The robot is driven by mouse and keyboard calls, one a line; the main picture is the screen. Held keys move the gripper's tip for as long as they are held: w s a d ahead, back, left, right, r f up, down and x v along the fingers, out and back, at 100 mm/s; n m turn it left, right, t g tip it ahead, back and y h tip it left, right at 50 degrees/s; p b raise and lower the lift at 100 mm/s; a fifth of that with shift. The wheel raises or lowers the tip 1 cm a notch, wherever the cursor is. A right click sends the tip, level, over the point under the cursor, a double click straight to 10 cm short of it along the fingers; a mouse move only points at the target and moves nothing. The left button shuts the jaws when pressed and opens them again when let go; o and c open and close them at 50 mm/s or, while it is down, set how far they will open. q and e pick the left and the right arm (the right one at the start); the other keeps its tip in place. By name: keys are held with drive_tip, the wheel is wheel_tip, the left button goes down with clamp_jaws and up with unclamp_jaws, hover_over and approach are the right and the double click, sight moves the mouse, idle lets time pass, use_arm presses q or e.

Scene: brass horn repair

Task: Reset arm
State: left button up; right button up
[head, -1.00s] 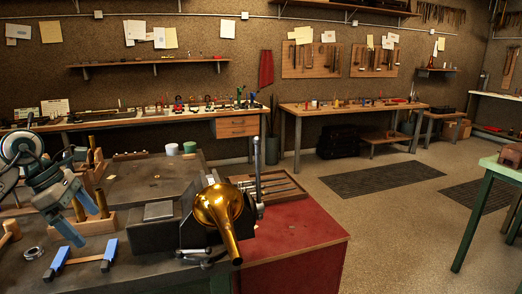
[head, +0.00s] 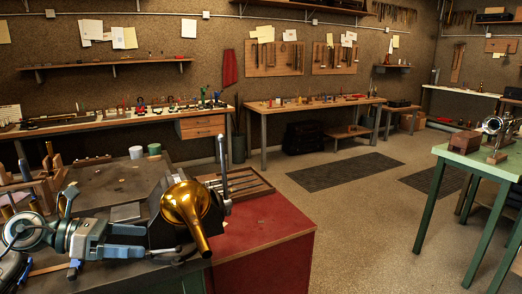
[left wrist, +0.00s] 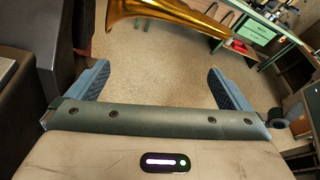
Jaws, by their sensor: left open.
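My left gripper (head: 142,240) reaches in from the lower left over the dark workbench, its fingers pointing right toward the brass horn bell (head: 185,207). In the left wrist view its two blue fingers (left wrist: 159,85) are spread wide with nothing between them. The golden horn (left wrist: 165,10) crosses the top of that view, beyond the fingers and apart from them. In the head view the horn rests at the dark vise (head: 160,235), flare facing up and narrow end toward the front. My right gripper is not in view.
A red-topped cabinet (head: 268,228) and a tool tray (head: 240,184) lie right of the horn. A wooden rack (head: 42,188) stands at the bench's left. A green table (head: 478,158) holds a wooden block (head: 465,142) at right. The floor (head: 350,225) between is clear.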

use_arm(q)
drive_tip(key=d+n+t+h, duration=0.3)
drive_tip(key=d+n+t, duration=0.1)
drive_tip(key=n, duration=0.1)
drive_tip(key=s+a+f+n+t+y, duration=0.3)
drive_tip(key=f+n+y, duration=0.65)
drive_tip(key=n, duration=0.75)
drive_tip(key=s+a+f+n+t+y, duration=0.3)
drive_tip(key=f+n+y, duration=0.65)
drive_tip(key=n, duration=0.75)
drive_tip(key=s+d+f+n+g+h, duration=0.1)
drive_tip(key=s+d+f+n+g, duration=0.2)
drive_tip(key=s+f+g, duration=0.55)
drive_tip(key=s+d+f+n+g+h, duration=0.1)
drive_tip(key=s+d+f+n+g, duration=0.4)
drive_tip(key=s, duration=0.7)
drive_tip(key=w+a+f+m, duration=0.1)
drive_tip(key=a+f, duration=0.1)
drive_tip(key=f, duration=1.1)
drive_tip(key=a+f+m, duration=0.1)
drive_tip(key=a+f, duration=0.1)
drive_tip(key=f, duration=1.1)
drive_tip(key=s+f, duration=0.7)
drive_tip(key=f, duration=0.3)
drive_tip(key=s+a+f+g, duration=0.1)
drive_tip(key=s+f, duration=0.6)
drive_tip(key=f, duration=0.4)
drive_tip(key=shift+s+a, duration=0.15)
drive_tip(key=shift+s, duration=0.2)
drive_tip(key=shift+f, duration=0.1)
